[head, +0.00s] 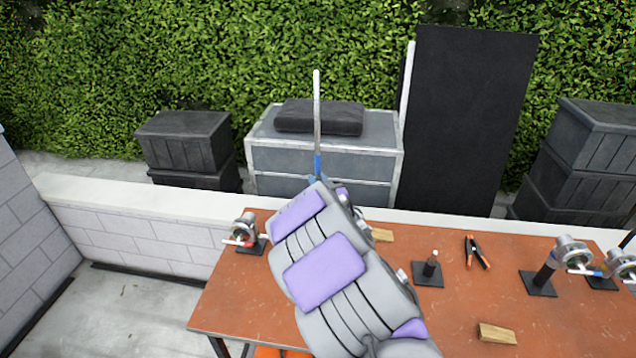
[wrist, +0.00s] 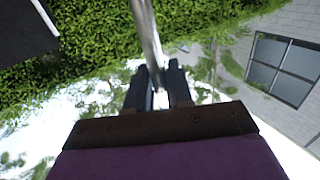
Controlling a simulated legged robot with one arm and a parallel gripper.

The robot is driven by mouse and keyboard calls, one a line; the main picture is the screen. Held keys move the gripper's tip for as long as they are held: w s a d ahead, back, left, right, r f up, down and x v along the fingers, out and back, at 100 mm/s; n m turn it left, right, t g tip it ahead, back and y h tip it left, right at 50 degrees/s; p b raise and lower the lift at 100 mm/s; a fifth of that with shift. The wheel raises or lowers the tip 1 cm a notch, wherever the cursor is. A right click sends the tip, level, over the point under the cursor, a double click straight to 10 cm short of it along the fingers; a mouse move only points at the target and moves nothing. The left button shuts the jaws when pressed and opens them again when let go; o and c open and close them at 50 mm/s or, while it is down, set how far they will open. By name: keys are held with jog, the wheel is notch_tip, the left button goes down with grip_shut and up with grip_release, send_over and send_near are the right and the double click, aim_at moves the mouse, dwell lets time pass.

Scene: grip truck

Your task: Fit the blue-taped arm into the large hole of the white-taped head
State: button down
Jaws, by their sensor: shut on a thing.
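My gripper (head: 318,181) is shut on the blue-taped arm (head: 317,115), a thin silver rod standing nearly upright above the table's back edge. Its blue tape shows just above the jaws. In the wrist view the rod (wrist: 147,35) runs up from between the two dark fingers (wrist: 159,92). Round metal heads stand on the table: one at the left (head: 243,230) with a red patch, one at the right (head: 571,252) on a black post, and one at the right edge (head: 622,264), partly cut off. I cannot tell for certain which has white tape, and no large hole is clear.
The orange-brown table (head: 450,300) also bears a small post on a black base (head: 429,270), an orange-and-black clamp (head: 476,252) and wooden blocks (head: 497,333). A low white wall (head: 140,205) runs behind it. Grey cases (head: 325,160) and a tall black panel (head: 465,120) stand beyond.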

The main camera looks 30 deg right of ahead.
jog(key=shift+s+d+f+b, duration=0.1)
jog(key=shift+d+f+b, duration=0.1)
jog(key=shift+f, duration=0.5)
jog(key=shift+w+d+f+b, duration=0.1)
jog(key=shift+d+f+b, duration=0.1)
jog(key=shift+f, duration=0.5)
jog(key=shift+s+d+f+b, duration=0.1)
jog(key=shift+f+b, duration=0.1)
jog(key=shift+f, duration=0.7)
jog(key=shift+w+a+r+b, duration=0.15)
jog(key=shift+w+a+b, duration=0.35)
jog(key=shift+a, duration=0.25)
dwell(0.7)
jog(key=c, duration=0.9)
grip_release()
jog(key=shift+a, duration=0.1)
jog(key=shift+s, duration=0.1)
